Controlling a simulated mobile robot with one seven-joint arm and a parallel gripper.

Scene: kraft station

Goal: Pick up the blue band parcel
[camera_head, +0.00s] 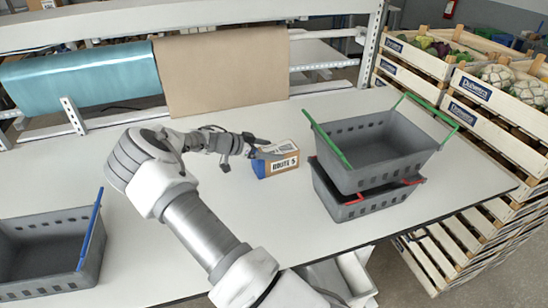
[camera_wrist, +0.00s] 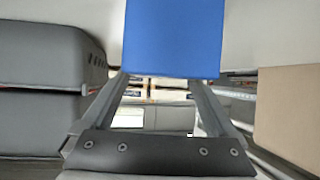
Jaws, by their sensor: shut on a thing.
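The blue band parcel (camera_head: 283,166) is a small brown box with a blue left side, a white label on top and "ROUTE 5" on its front. It is at the middle of the white table, left of the stacked baskets. My gripper (camera_head: 268,153) reaches it from the left and is shut on it. In the wrist view the parcel's blue face (camera_wrist: 172,38) fills the top middle, between the two fingers of my gripper (camera_wrist: 160,78). Whether the parcel touches the table or is slightly raised, I cannot tell.
A grey basket with green handles (camera_head: 372,155) is stacked on one with red handles (camera_head: 372,205), close right of the parcel. A grey basket with a blue handle (camera_head: 45,255) stands at left. Teal (camera_head: 80,78) and brown paper (camera_head: 222,72) hang behind. Wooden crates (camera_head: 497,105) stand at right.

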